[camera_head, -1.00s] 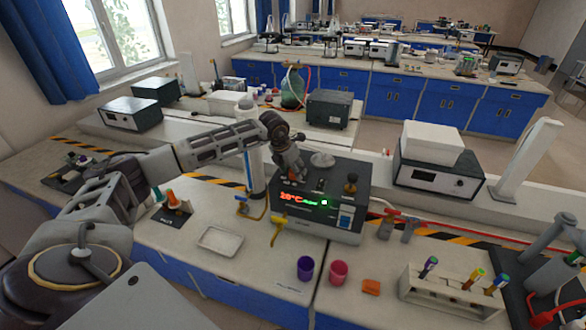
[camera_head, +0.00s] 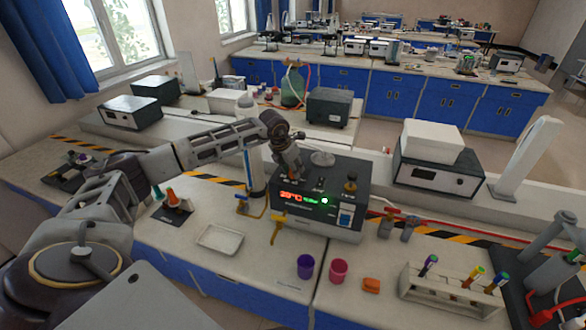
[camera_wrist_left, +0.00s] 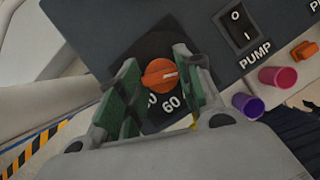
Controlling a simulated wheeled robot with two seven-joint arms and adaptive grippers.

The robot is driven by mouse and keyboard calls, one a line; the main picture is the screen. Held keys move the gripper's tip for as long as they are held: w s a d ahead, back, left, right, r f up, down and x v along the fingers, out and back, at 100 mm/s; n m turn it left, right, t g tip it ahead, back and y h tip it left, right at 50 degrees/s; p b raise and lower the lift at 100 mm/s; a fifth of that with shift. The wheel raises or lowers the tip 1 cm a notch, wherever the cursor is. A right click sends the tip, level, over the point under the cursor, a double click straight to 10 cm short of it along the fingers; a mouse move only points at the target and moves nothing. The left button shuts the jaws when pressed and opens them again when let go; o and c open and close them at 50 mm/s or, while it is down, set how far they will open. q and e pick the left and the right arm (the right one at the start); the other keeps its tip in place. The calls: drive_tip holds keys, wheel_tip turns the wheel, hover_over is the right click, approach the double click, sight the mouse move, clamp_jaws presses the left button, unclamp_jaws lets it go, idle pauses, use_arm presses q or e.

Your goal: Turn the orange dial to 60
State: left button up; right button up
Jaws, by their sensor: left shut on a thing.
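The orange dial (camera_wrist_left: 160,75) shows in the left wrist view, on a dark round scale on the front unit. Its white mark points to the right in that view. The printed 60 (camera_wrist_left: 171,103) lies just below the dial, and another number beside it is partly hidden by a finger. My left gripper (camera_head: 289,170) reaches down over the dark unit (camera_head: 300,217), with its green-padded fingers on either side of the dial, shut on it. In the head view the gripper hides most of the dial. The unit's red display seems to read about 20°C. My right gripper is not in view.
A PUMP switch (camera_wrist_left: 236,28) is on the panel. A purple cup (camera_head: 305,267), a pink cup (camera_head: 338,271) and a white tray (camera_head: 220,239) stand in front. A white column stands close left of the unit.

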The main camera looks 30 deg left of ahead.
use_arm(q)
drive_tip(key=shift+m, duration=0.3)
drive_tip(key=shift+a+m+h+b, duration=0.15)
drive_tip(key=shift+m+h+b, duration=0.55)
drive_tip(key=shift+m+b, duration=0.7)
drive_tip(key=m+g+h+b, duration=0.1)
drive_tip(key=m, duration=0.2)
drive_tip(key=shift+w+m+b, duration=0.1)
drive_tip(key=shift+m+b, duration=0.2)
drive_tip(key=shift+b, duration=0.05)
drive_tip(key=m+g, duration=0.1)
drive_tip(key=m, duration=0.1)
drive_tip(key=m+h+b, duration=0.1)
drive_tip(key=m, duration=0.2)
drive_tip(key=shift+w+a+g+b, duration=0.1)
drive_tip(key=shift+w+g+b, duration=0.05)
drive_tip(key=shift+g+b, duration=0.2)
drive_tip(key=shift+w+r+m+g+b, duration=0.1)
drive_tip(key=shift+m+g+b, duration=0.75)
drive_tip(key=shift+m, duration=1.95)
drive_tip(key=shift+g+p, duration=0.3)
drive_tip(key=o, duration=1)
